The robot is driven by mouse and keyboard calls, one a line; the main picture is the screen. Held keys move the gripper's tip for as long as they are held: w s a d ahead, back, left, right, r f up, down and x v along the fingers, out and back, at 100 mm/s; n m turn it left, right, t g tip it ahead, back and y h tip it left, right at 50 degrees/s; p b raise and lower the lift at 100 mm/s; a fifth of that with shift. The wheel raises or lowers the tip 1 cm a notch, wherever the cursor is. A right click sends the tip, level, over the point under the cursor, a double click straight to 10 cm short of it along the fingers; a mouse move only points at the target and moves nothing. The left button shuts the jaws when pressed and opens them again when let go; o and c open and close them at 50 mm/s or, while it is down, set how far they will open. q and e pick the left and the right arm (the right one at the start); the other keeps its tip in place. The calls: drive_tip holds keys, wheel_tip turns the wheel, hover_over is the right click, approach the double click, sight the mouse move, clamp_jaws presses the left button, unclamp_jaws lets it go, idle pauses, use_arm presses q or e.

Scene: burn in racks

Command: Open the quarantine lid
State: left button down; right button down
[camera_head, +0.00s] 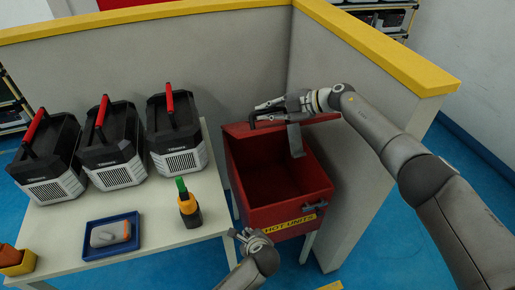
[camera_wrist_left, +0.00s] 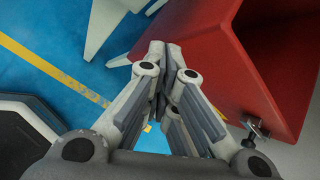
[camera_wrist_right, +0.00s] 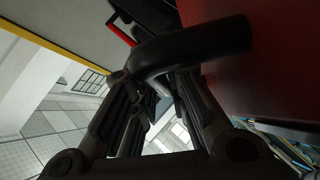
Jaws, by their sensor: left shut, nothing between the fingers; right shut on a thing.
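The red quarantine box (camera_head: 250,180) stands open, its front marked "HOT UNITS", with an empty-looking interior. Its red lid (camera_head: 240,130) is raised at the back, seen nearly edge-on. My right gripper (camera_head: 268,110) is at the lid and shut on its black handle, a curved bar (camera_wrist_right: 190,48) in the right wrist view, with the red lid (camera_wrist_right: 275,70) beside it. My left gripper (camera_head: 248,236) is shut and empty by the box's near left corner. In the left wrist view its fingertips (camera_wrist_left: 162,50) are together, with the red box (camera_wrist_left: 210,60) to their right.
Yellow-topped partition walls (camera_head: 355,110) stand behind and right of the box.

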drive_tip(key=shift+r, duration=0.15)
use_arm(q)
drive_tip(key=w+d+r+m+t+y, duration=0.1)
drive_tip(key=w+d+r+m+t, duration=0.15)
drive_tip(key=r, duration=1.05)
drive_tip(key=w+d+r+m+t+y, duration=0.1)
drive_tip(key=d+r+m+t, duration=0.25)
drive_tip(key=r, duration=0.85)
drive_tip(key=w+a, duration=0.4)
drive_tip(key=w, duration=0.6)
drive_tip(key=shift+w+m+g, duration=0.3)
drive_tip(key=shift+w+g, duration=0.1)
